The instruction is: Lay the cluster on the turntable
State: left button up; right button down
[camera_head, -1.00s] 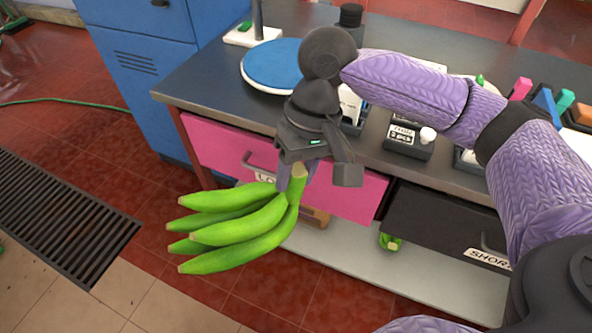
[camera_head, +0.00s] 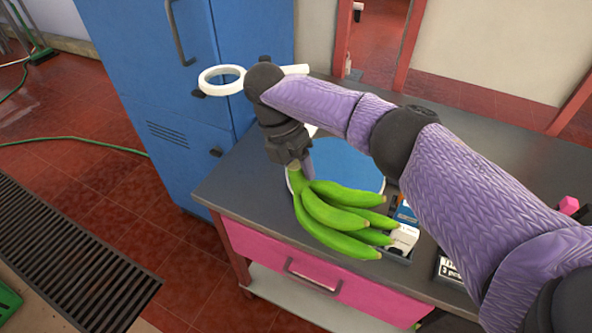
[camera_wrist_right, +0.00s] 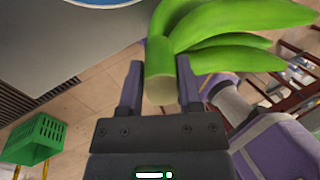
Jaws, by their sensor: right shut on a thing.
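A cluster of green bananas (camera_head: 338,212) hangs from my right gripper (camera_head: 299,168) in the head view, its fingers pointing right and down. My right gripper is shut on the cluster's thick stem; the wrist view shows the stem (camera_wrist_right: 159,82) between the two jaws. The turntable (camera_head: 350,165) is a round blue disc with a pale rim on the dark worktop. The cluster appears in front of it and covers part of it; I cannot tell the height of the gap. The turntable's edge also shows at the top of the wrist view (camera_wrist_right: 95,2). My left gripper is not in view.
A white ring (camera_head: 221,80) on a stand rises behind the gripper. A blue cabinet (camera_head: 185,125) stands left of the worktop (camera_head: 237,190). A pink drawer (camera_head: 300,275) is below.

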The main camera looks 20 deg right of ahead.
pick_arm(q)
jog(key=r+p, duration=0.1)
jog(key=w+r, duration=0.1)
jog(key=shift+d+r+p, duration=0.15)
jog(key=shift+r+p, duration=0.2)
pick_arm(e)
jog(key=w+d+f+n+t, duration=0.2)
jog(key=w+d+n+t, duration=0.2)
jog(key=n, duration=1.3)
jog(key=shift+d+f+n+t, duration=0.3)
jog(key=shift+d+f+t, duration=0.1)
jog(key=shift+t, duration=0.3)
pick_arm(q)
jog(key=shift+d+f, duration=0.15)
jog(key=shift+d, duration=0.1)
pick_arm(e)
jog(key=shift+f, duration=0.25)
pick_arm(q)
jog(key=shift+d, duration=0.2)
pick_arm(e)
jog(key=shift+c, duration=1)
grip_release()
jog(key=shift+s, duration=0.1)
